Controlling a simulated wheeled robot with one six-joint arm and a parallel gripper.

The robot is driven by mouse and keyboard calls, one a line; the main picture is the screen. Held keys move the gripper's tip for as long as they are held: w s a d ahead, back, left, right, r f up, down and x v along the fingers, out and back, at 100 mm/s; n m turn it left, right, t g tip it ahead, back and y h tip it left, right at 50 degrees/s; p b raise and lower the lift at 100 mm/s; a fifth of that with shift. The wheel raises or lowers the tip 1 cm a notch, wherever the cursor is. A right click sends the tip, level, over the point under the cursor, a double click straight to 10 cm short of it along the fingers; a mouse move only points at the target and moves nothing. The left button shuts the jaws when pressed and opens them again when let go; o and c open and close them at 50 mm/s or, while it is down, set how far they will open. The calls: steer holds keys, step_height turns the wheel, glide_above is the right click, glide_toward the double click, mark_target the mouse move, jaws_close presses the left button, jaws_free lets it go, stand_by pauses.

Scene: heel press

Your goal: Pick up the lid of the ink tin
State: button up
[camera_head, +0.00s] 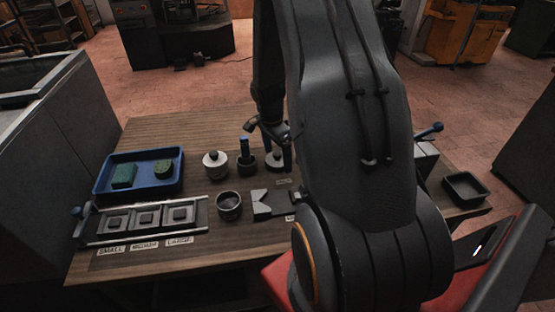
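Two small round pots with pale tops and dark knobs stand on the wooden table. The left pot (215,164) is in clear view with its lid on. The right pot (275,160) is partly hidden below my gripper. I cannot tell which is the ink tin. My gripper (270,138) is above and close to the right pot. My arm covers part of it, and whether its fingers are apart or touch anything is unclear.
A dark cup with a blue-handled tool (245,153) stands between the pots. An open dark bowl (229,206) is in front. A blue tray (137,173) with green blocks and a rack of square pieces (146,219) lie left. A black tray (466,188) is right.

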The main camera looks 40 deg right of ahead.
steer(key=c, duration=0.6)
steer(key=shift+r, duration=0.1)
